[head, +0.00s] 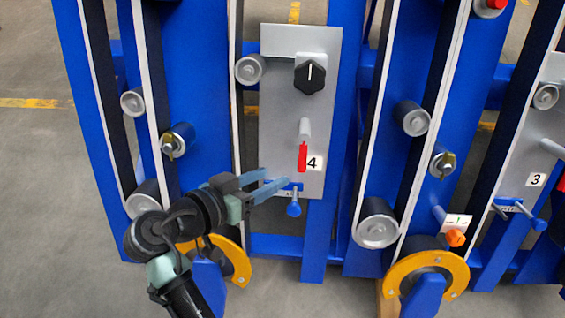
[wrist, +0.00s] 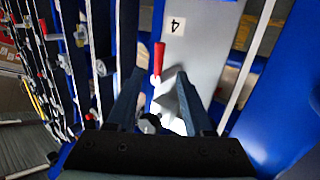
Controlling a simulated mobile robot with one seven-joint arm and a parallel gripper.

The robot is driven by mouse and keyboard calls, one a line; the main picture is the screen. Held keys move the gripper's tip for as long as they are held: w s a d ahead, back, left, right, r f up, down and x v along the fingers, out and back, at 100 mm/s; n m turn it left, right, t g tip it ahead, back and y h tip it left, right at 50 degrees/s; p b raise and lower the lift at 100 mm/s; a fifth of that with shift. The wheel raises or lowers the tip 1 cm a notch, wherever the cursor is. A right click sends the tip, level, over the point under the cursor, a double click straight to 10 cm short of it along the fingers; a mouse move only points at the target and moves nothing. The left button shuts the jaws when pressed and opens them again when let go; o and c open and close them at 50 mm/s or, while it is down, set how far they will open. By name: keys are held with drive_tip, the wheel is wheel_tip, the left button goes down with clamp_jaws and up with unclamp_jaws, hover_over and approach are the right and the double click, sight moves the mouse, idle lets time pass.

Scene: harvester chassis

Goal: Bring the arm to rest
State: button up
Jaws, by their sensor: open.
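My gripper (head: 277,181) is open, with its two blue fingers apart and nothing seen between them in the head view. It is in front of the lower part of the grey panel (head: 285,120) marked 4, just left of a blue-headed pin (head: 294,208). Whether the fingers touch anything there I cannot tell. In the wrist view the open gripper (wrist: 158,78) faces the panel, and a red-tipped lever (wrist: 159,58) shows between the fingers. In the head view this lever (head: 302,156) hangs down beside the label 4. My arm comes up from the bottom left.
A black knob (head: 310,78) sits high on the panel. Blue uprights with belts and grey rollers (head: 377,230) stand on both sides. Yellow curved guards (head: 426,270) are at the bottom. Open grey floor (head: 40,200) lies at the left.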

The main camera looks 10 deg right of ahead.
drive_tip(key=shift+s+a+r, duration=0.3)
drive_tip(key=shift+s+a, duration=0.05)
drive_tip(key=shift+a, duration=0.15)
drive_tip(key=shift+w, duration=0.1)
drive_tip(key=w+a+r+n+t+y, duration=0.1)
drive_tip(key=w+r+n+t+y, duration=0.3)
drive_tip(key=r, duration=1)
drive_tip(key=w+a+r+m+t+y, duration=0.15)
drive_tip(key=w+r+t, duration=0.45)
drive_tip(key=r, duration=0.7)
drive_tip(key=s+r+n+t+y, duration=0.2)
drive_tip(key=s+r+t, duration=0.45)
drive_tip(key=r, duration=0.65)
drive_tip(key=s+r+n+t+y, duration=0.35)
drive_tip(key=s+r, duration=0.55)
drive_tip(key=r, duration=0.5)
wheel_tip(320, 180, up, 36)
drive_tip(key=w+m+p, duration=0.1)
drive_tip(key=p, duration=3.7)
drive_tip(key=shift+d+r+h, duration=0.2)
drive_tip(key=shift+h, duration=0.2)
